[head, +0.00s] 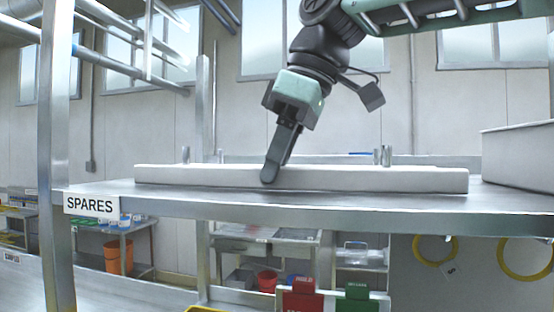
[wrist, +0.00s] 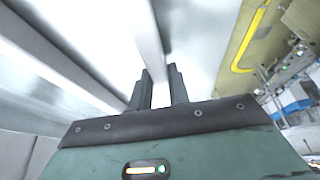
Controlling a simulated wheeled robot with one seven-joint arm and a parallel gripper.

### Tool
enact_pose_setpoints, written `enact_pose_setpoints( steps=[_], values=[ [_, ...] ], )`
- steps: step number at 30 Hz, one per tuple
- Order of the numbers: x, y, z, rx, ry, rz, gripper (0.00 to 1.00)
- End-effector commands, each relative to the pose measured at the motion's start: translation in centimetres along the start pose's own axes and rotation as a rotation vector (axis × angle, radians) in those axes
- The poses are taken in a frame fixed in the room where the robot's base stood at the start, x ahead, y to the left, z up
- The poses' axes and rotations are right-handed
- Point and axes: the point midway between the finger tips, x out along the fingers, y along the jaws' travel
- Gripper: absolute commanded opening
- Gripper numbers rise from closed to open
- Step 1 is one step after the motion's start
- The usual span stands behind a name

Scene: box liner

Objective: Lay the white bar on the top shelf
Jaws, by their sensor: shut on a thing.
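The long white bar (head: 370,180) lies level along the top shelf (head: 300,205), the one with the SPARES label. Its underside looks to be on the shelf or very close above it; I cannot tell which. My gripper (head: 270,178) points down and is shut on the bar a little left of its middle. One finger shows on the bar's front face; the far finger is mostly hidden. In the wrist view the two fingertips (wrist: 160,78) straddle the bar (wrist: 147,40), a pale strip running up the picture.
Short metal cylinders (head: 386,155) stand behind the bar, with others behind its left end. A grey bin (head: 520,155) stands at the right of the shelf, close to the bar's right end. A metal upright (head: 57,150) stands at the shelf's left end.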

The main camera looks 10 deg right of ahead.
Motion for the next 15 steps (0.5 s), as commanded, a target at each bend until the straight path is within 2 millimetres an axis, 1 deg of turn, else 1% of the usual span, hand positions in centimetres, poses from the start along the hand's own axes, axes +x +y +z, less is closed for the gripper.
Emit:
enact_pose_setpoints(
  steps=[3,4,5,6,15],
  values=[
    [0.27,0.0,0.11,0.0,0.001,0.0,0.0],
    [0.31,0.01,0.13,0.0,0.0,0.0,0.21],
    [0.24,0.01,0.09,0.0,0.0,0.0,0.29],
    [0.22,0.01,0.08,0.0,0.0,0.0,0.4],
    [0.09,0.01,0.03,0.0,0.0,0.0,0.4]
  ],
)
